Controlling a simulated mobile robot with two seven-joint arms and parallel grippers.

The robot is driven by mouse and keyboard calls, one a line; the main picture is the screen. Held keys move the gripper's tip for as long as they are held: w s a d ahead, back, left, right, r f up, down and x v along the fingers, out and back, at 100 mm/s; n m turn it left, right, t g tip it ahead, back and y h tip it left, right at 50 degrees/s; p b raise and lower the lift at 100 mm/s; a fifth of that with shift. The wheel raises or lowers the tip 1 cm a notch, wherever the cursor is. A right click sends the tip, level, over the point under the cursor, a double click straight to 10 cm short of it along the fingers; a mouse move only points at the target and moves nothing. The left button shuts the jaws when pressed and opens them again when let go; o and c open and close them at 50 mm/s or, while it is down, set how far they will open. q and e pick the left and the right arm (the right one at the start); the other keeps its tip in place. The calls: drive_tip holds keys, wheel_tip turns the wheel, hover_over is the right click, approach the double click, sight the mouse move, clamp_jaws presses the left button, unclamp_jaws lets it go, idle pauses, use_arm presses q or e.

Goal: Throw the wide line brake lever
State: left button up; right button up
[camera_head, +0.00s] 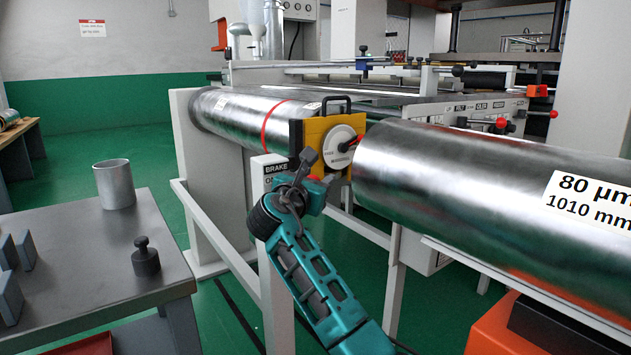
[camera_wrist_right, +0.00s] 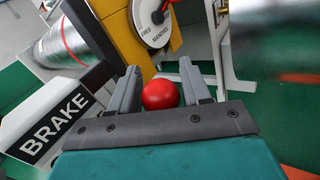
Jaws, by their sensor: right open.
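The brake lever's red ball knob (camera_wrist_right: 160,95) sits between the two fingers of my right gripper (camera_wrist_right: 163,88) in the right wrist view. The fingers are open on either side of it; I cannot tell whether either touches it. In the head view my right gripper (camera_head: 318,168) is at the top of the white brake post (camera_head: 273,224), and it hides most of the lever. The post carries a black "BRAKE" label (camera_head: 276,169), which also shows large in the right wrist view (camera_wrist_right: 57,124). My left gripper is not in view.
Behind the gripper stands a yellow bracket (camera_head: 313,133) with a round white dial (camera_head: 340,145). A large foil roll (camera_head: 460,185) marked 1010 mm lies to the right, another roll (camera_head: 235,117) behind left. A grey table (camera_head: 85,250) with a metal cup (camera_head: 115,183) stands left.

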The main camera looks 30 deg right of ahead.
clamp_jaws()
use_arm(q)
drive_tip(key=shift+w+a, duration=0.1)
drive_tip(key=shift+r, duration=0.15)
use_arm(e)
drive_tip(key=shift+a+r+n+p, duration=0.3)
drive_tip(key=shift+r+p, duration=0.15)
drive_tip(key=shift+p, duration=0.45)
drive_tip(key=shift+a+t+h, duration=0.2)
drive_tip(key=shift+t+h, duration=0.1)
drive_tip(key=shift+h, duration=0.1)
drive_tip(key=shift+a, duration=0.15)
drive_tip(key=shift+c, duration=0.2)
unclamp_jaws()
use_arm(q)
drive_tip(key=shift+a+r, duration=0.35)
use_arm(e)
drive_tip(key=shift+o, duration=0.2)
drive_tip(key=shift+s, duration=0.1)
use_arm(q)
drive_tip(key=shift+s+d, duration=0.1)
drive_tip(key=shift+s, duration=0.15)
